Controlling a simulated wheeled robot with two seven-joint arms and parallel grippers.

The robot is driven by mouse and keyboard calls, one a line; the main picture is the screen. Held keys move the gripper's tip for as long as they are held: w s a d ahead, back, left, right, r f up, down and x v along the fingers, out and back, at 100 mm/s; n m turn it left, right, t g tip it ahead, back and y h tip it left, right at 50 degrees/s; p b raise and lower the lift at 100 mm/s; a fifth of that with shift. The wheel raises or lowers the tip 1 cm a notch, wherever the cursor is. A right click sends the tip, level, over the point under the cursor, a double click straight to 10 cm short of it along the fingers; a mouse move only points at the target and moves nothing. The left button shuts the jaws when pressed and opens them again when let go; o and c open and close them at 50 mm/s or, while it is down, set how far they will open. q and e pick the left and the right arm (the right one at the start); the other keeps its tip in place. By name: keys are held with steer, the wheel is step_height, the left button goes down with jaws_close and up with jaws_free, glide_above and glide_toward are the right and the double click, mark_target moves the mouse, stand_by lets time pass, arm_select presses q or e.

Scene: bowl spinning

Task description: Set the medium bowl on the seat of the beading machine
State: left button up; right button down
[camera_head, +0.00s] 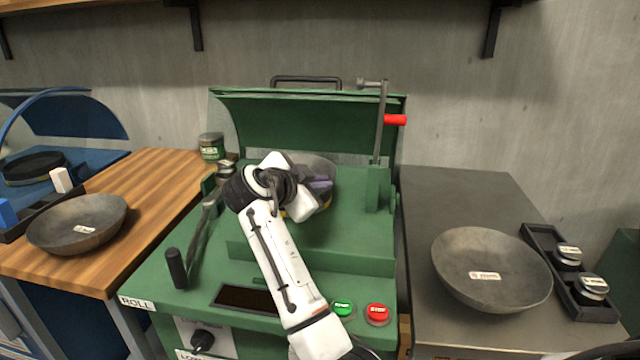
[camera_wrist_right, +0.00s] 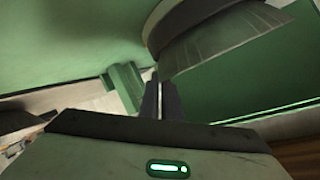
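The green beading machine (camera_head: 330,262) stands in the middle of the head view. My right gripper (camera_head: 320,188) is over its middle, largely hidden by my wrist. The seat is hidden behind my arm. One grey labelled bowl (camera_head: 77,222) sits at left, a larger-looking one (camera_head: 490,265) at right; labels are unreadable. My left gripper is out of view.
The left bowl is on a wooden bench (camera_head: 165,180), the right one on a grey table (camera_head: 460,190). A black tray (camera_head: 590,302) with two small pieces lies beside the right bowl.

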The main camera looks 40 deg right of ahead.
steer(key=c, duration=1.9)
jaws_free()
steer(key=v, duration=1)
steer(key=shift+s+a+r, duration=0.1)
steer(key=shift+r, duration=0.05)
